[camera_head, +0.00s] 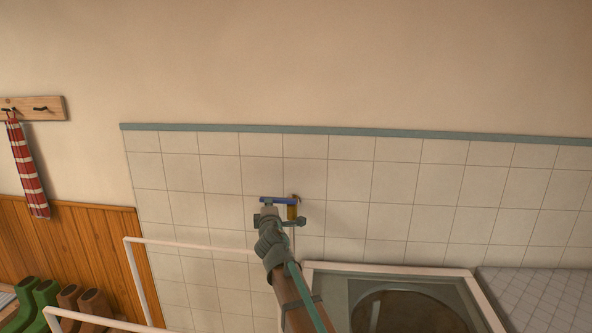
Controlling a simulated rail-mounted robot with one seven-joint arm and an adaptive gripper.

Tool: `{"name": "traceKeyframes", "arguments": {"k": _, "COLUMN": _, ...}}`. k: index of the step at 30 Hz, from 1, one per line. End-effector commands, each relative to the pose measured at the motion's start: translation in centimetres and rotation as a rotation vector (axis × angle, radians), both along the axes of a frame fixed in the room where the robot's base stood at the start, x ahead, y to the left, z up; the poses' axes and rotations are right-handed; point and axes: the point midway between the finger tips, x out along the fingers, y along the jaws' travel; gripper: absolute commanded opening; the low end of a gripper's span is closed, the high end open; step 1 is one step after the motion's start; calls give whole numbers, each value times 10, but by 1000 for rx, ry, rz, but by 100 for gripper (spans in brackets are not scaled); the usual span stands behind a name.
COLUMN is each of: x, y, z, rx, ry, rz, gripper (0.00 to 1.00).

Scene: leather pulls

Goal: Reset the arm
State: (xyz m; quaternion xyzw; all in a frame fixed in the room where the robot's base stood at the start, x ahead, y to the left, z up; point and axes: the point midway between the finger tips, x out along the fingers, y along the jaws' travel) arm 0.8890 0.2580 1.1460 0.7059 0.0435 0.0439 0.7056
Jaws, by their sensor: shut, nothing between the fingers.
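My arm reaches up from the bottom centre of the head view toward the white tiled wall. My gripper (268,210) is at its far end, small in the picture, with its fingers together and nothing seen between them. Right by the fingertips is a small tap-like fitting with a blue lever (280,200) and a yellow-brown body (292,211). The gripper overlaps part of this fitting in the view. I cannot tell whether they touch.
A pale-framed unit with a glassy top (340,285) stands right of my arm, beside a tiled surface (540,298). A white rail (190,245) is at left. Green boots (38,300), brown boots (88,303) and a hanging striped cloth (28,170) are farther left. The upper wall is bare.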

Motion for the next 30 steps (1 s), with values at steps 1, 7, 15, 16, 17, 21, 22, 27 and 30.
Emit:
{"name": "traceKeyframes", "arguments": {"k": 1, "x": 5, "y": 3, "z": -2, "rx": 1, "ry": 0, "rz": 0, "gripper": 0}}
{"name": "traceKeyframes", "arguments": {"k": 7, "x": -29, "y": 1, "z": -3, "rx": 1, "ry": -1, "rz": -3, "gripper": 0}}
{"name": "traceKeyframes", "arguments": {"k": 15, "x": -77, "y": 6, "z": -3, "rx": 1, "ry": 0, "rz": -5, "gripper": 0}}
{"name": "traceKeyframes", "arguments": {"k": 16, "x": -83, "y": 7, "z": -3, "rx": 1, "ry": -1, "rz": -4, "gripper": 0}}
{"name": "traceKeyframes", "arguments": {"k": 17, "x": -88, "y": 8, "z": -3, "rx": 1, "ry": -1, "rz": -4, "gripper": 0}}
{"name": "traceKeyframes", "arguments": {"k": 21, "x": -113, "y": 11, "z": -3, "rx": 1, "ry": -1, "rz": -4, "gripper": 0}}
{"name": "traceKeyframes", "arguments": {"k": 22, "x": -118, "y": 12, "z": -3, "rx": 1, "ry": -1, "rz": -3, "gripper": 0}}
{"name": "traceKeyframes", "arguments": {"k": 27, "x": -124, "y": 14, "z": 2, "rx": 0, "ry": 1, "rz": -8, "gripper": 0}}
{"name": "traceKeyframes", "arguments": {"k": 30, "x": -103, "y": 12, "z": 2, "rx": 0, "ry": 2, "rz": -8, "gripper": 0}}
